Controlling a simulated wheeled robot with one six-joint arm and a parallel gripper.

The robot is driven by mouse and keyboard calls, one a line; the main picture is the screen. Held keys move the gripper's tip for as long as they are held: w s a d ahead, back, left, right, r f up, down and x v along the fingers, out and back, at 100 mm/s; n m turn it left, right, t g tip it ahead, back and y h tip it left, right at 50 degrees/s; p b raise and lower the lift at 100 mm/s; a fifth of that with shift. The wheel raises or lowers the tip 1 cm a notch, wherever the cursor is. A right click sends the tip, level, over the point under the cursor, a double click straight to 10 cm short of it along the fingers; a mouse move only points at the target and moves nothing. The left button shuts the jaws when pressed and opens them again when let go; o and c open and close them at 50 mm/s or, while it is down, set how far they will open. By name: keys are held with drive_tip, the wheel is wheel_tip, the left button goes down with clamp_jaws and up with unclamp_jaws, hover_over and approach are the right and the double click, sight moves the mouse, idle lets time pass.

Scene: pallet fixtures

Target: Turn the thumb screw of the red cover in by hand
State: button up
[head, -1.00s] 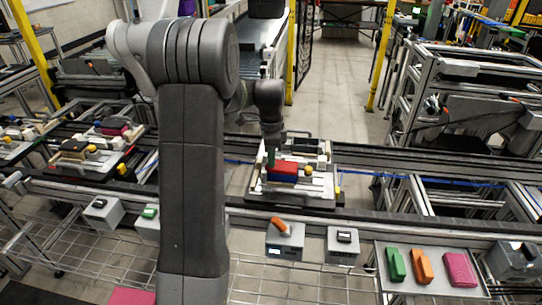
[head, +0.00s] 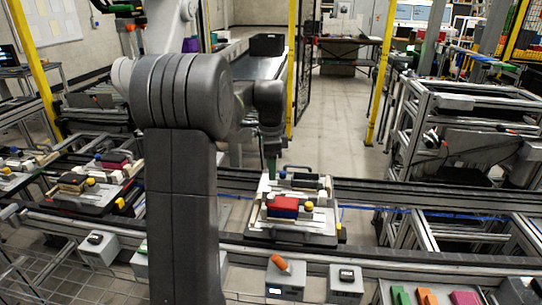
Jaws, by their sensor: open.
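The red cover (head: 284,203) sits on a light fixture pallet (head: 262,233) on the conveyor, with a dark blue side under its red top. A yellow knob (head: 309,206) stands at its right. The thumb screw is too small to make out for certain. My gripper (head: 270,174) points down beyond the red cover, toward the pallet's back left, apart from the cover in the picture. It looks small and dark green at its tip. It is open, and I see nothing held in it.
A black block (head: 305,180) lies at the pallet's back. A grey box with an orange handle (head: 280,265) and a grey box with a black top (head: 346,277) stand in front. Green, orange and pink blocks (head: 465,298) lie at front right. More pallets stand left.

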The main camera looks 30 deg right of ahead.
wheel_tip(320, 180, up, 4)
hover_over(271, 196)
drive_tip(key=shift+r, duration=0.2)
idle(0.5)
wheel_tip(271, 196, down, 14)
drive_tip(key=shift+r+p, duration=0.1)
drive_tip(key=shift+p, duration=0.4)
